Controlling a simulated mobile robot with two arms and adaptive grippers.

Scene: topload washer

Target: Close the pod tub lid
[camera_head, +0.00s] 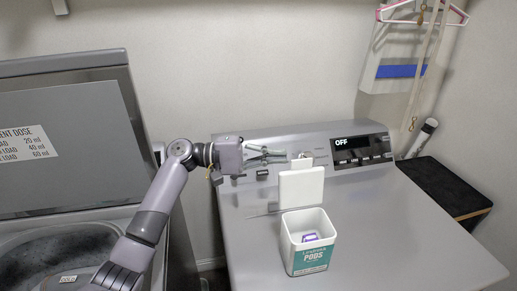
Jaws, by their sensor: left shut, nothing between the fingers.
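The pod tub (307,255) is a white, square tub with a teal front label, standing upright on top of the grey machine. A purple and white item shows inside it. Its white lid (301,188) stands up at the tub's back edge, so the tub is open. My left gripper (284,155) comes in from the left and points right, behind and above the lid in the picture. Its fingers are shut and empty. Whether a fingertip touches the lid's top edge, I cannot tell. My right gripper is not in view.
The grey machine top (420,230) is clear right of the tub. Its control panel (362,150) reads OFF behind the lid. An open topload washer (65,140) with a raised lid stands at left. A dark-topped stand (447,186) and hanger (425,14) are at right.

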